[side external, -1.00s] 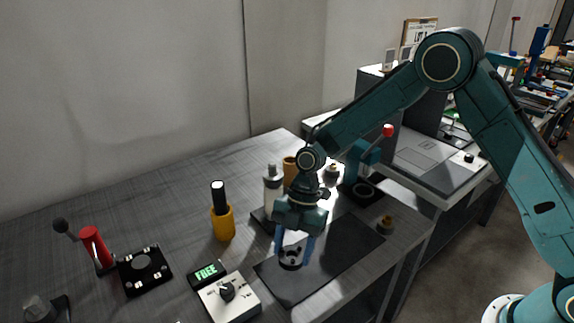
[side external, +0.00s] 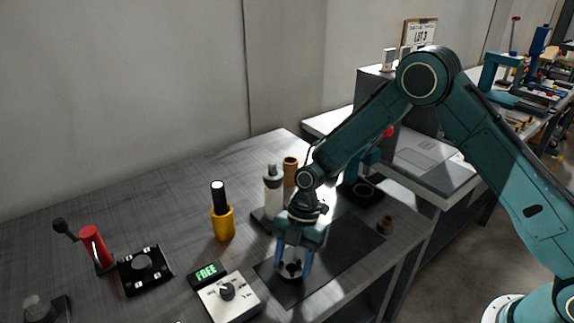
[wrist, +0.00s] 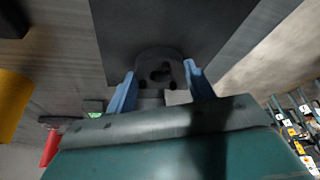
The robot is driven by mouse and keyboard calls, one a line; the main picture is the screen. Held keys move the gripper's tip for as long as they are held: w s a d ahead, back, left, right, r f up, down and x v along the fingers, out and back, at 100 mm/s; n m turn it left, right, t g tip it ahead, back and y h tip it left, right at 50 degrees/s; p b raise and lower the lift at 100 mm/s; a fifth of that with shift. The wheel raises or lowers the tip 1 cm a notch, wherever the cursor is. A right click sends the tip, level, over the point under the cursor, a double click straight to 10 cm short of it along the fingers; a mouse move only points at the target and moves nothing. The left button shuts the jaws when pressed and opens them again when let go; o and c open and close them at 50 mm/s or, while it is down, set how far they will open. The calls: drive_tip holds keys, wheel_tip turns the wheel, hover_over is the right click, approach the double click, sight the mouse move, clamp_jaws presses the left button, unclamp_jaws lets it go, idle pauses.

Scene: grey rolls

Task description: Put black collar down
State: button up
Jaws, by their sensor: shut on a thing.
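The black collar (side external: 290,270) is a short dark ring with holes in it. My gripper (side external: 293,272) points down and is shut on the collar, with a blue finger on each side. In the side view the collar is low over the dark mat (side external: 335,250), near its front left part; I cannot tell whether it touches the mat. In the wrist view the collar (wrist: 160,72) sits between the blue fingertips (wrist: 160,85), with the mat (wrist: 205,25) behind it.
A control box with a knob (side external: 228,296) and a display reading FREE (side external: 206,273) stand left of the mat. A yellow holder (side external: 223,223) and a white bottle (side external: 272,190) stand behind. The mat's right half is clear.

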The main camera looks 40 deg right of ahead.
drive_tip(key=shift+f, duration=0.1)
drive_tip(key=o, duration=1.2)
drive_tip(key=v, duration=1.2)
drive_tip(key=shift+r, duration=0.2)
